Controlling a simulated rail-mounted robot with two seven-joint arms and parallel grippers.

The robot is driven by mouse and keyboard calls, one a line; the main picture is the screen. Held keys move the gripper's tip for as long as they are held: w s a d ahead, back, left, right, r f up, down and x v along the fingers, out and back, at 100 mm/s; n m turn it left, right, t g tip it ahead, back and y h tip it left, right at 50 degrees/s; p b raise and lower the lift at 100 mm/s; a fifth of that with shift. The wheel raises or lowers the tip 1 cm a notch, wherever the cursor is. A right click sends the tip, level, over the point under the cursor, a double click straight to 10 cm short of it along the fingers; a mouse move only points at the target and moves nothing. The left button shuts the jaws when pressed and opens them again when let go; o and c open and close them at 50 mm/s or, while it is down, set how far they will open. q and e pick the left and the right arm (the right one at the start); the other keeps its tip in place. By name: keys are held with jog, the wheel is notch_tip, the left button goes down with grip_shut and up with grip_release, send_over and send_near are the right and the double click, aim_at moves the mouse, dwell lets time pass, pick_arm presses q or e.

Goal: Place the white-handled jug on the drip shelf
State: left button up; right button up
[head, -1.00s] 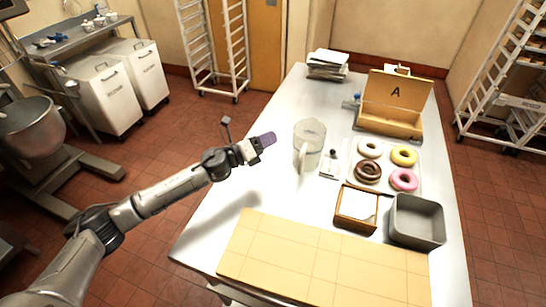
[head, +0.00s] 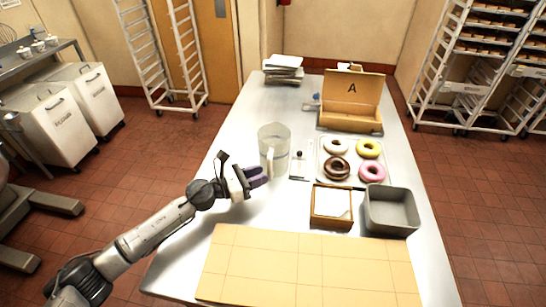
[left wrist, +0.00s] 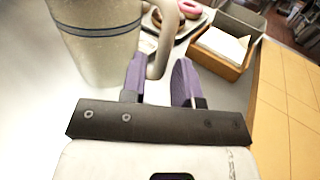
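The clear jug (head: 274,141) with a pale handle (head: 269,163) stands upright on the table, left of the doughnuts. My left gripper (head: 258,176) is just in front of it, its purple fingers pointing at the handle side. In the left wrist view the jug (left wrist: 98,45) fills the upper left, with a dark band around it. Its handle (left wrist: 166,38) reaches down toward the gap between my open fingertips (left wrist: 162,70); I see no grip on it. I cannot pick out a drip shelf with certainty. My right gripper is not in view.
Right of the jug are a small white plate (head: 300,171) with a dark-knobbed item and a tray (head: 321,151) of doughnuts. An open box (head: 350,122) marked A stands behind. A wooden box (head: 331,220), grey bin (head: 391,212) and tan board (head: 310,268) lie nearer.

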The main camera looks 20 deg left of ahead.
pick_arm(q)
jog(key=shift+x, duration=2.8)
jog(key=shift+s+d, duration=0.1)
jog(key=shift+c, duration=0.2)
grip_shut()
